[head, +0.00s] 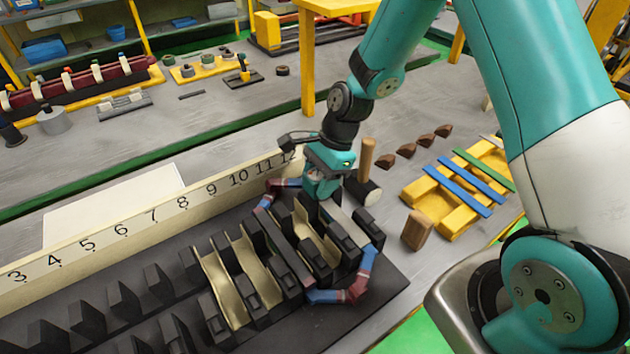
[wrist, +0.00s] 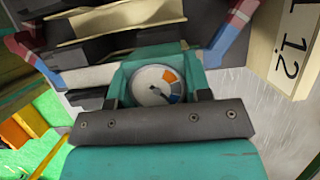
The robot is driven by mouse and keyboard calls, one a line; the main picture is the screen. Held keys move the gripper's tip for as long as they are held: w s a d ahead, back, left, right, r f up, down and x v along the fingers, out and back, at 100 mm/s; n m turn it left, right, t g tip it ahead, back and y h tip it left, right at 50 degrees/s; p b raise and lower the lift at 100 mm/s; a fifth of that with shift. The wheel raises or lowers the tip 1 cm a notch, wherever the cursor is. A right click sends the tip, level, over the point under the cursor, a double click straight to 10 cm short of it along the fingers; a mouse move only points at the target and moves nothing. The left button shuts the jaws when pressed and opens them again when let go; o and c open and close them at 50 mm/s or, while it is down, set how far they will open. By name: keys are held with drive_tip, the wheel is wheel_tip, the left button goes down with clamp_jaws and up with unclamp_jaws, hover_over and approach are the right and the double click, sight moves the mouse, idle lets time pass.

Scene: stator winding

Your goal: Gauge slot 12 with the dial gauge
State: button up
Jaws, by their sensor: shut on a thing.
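The dial gauge (wrist: 157,86) has a round white face with a dark needle and orange and blue marks, in a teal body. My gripper (head: 322,183) is shut on it at the far right end of the dark stator block (head: 385,290). The "12" label shows on the cream number rail (head: 150,221) beside it and large in the wrist view. A coil with red and blue ends (head: 362,275) lies around the block's right-hand teeth. The gauge's tip and the mouth of slot 12 are hidden, so I cannot tell whether the tip is inside.
Cream liners (head: 222,290) sit in slots left of the coil. A mallet (head: 367,157), brown wedges (head: 405,150), a wooden block (head: 417,230) and a yellow rack (head: 440,215) with blue and green strips stand to the right. Parts line the back of the bench.

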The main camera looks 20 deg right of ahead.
drive_tip(key=shift+f, duration=0.15)
idle(0.3)
drive_tip(key=o, duration=1)
drive_tip(key=b+v, duration=0.1)
drive_tip(key=v, duration=1.6)
